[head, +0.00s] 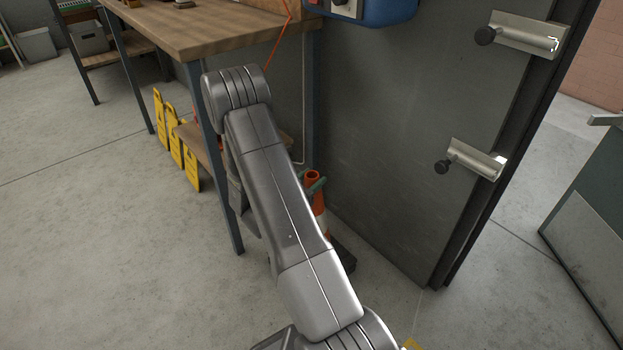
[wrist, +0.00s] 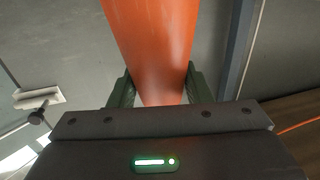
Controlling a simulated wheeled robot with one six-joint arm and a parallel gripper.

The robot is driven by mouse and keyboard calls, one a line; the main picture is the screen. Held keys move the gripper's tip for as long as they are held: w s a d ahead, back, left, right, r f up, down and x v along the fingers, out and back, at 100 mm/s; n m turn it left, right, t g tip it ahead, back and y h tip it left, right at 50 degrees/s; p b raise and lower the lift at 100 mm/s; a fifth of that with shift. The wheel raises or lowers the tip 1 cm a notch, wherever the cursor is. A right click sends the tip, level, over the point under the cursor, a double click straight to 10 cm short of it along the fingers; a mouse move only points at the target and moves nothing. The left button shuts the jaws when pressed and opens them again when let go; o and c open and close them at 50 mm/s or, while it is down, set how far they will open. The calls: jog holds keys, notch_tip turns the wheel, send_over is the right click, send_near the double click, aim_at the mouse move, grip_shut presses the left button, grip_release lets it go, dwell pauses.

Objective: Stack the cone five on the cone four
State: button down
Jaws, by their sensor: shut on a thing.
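An orange cone (head: 313,177) with a white band stands out beside my arm in the head view, near the grey wall panel. Its base is dark and close to the floor; my arm hides part of it. In the wrist view an orange cone (wrist: 152,45) fills the middle, narrowing toward my gripper (wrist: 156,88). The green fingers are shut on its narrow part, one on each side. I cannot tell which numbered cone this is, or whether another cone lies under it.
A wooden workbench (head: 190,32) with blue legs stands at left of my arm. Several yellow floor signs (head: 175,135) lean by it. A grey panel (head: 390,130) with brackets (head: 475,160) rises at right. Open concrete floor lies at lower left.

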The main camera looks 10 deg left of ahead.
jog(key=shift+f, duration=0.2)
jog(key=c, duration=0.7)
grip_release()
jog(key=shift+f, duration=0.15)
jog(key=shift+o, duration=0.2)
jog(key=p+v, duration=0.3)
jog(key=v, duration=1)
jog(key=shift+s, duration=0.35)
jog(key=b+x, duration=0.3)
jog(key=x, duration=1)
jog(key=shift+w, duration=0.3)
jog(key=shift+w+r+p, duration=0.15)
jog(key=shift+r+p, duration=0.2)
jog(key=shift+r, duration=0.25)
jog(key=shift+r+p, duration=0.3)
jog(key=shift+r, duration=0.1)
